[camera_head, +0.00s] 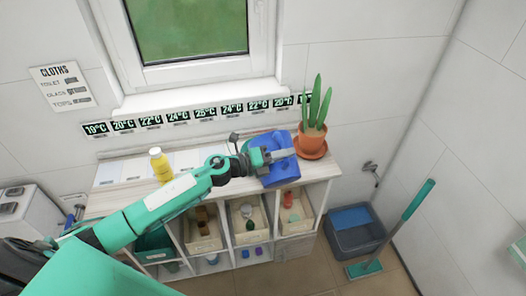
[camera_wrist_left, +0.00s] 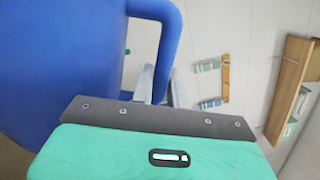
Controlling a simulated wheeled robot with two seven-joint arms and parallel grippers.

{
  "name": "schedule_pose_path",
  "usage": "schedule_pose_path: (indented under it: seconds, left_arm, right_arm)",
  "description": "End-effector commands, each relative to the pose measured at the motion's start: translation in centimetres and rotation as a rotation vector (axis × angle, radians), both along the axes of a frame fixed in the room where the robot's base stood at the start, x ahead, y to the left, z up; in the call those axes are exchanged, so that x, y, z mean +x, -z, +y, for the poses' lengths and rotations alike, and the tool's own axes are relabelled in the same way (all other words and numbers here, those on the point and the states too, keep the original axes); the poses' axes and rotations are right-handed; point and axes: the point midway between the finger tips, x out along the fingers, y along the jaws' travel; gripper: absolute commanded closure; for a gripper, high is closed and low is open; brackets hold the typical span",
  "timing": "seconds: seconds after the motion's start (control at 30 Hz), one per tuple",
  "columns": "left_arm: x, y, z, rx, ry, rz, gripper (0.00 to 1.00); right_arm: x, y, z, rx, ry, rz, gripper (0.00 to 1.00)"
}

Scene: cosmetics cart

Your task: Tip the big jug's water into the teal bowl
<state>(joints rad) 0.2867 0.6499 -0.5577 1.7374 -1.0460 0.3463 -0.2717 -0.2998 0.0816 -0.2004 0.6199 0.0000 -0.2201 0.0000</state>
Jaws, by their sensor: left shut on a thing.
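The big blue jug (camera_head: 284,174) is at the right end of the cart's top in the head view, beside the potted plant. It fills the left of the left wrist view (camera_wrist_left: 60,65), with its loop handle toward the middle. My left gripper (camera_head: 280,155) is shut on the jug at its handle; the fingers (camera_wrist_left: 158,86) show by the handle in the wrist view. I cannot tell whether the jug touches the top, and its water is not visible. I cannot make out a teal bowl for certain. My right gripper is not in view.
The potted plant (camera_head: 312,140) stands close behind the jug. A yellow bottle (camera_head: 160,165) stands on the top further left. Bins with small items fill the shelves below. A grey tub (camera_head: 372,239) and a teal-handled mop (camera_head: 405,220) are on the floor at right.

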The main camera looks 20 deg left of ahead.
Motion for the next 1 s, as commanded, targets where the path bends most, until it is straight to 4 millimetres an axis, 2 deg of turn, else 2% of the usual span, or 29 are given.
schedule_pose_path:
  seconds: [1.0]
  left_arm:
    - [0.69, -0.54, 0.54, -0.039, -0.001, 0.043, 1.0]
  right_arm:
    - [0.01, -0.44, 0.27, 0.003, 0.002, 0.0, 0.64]
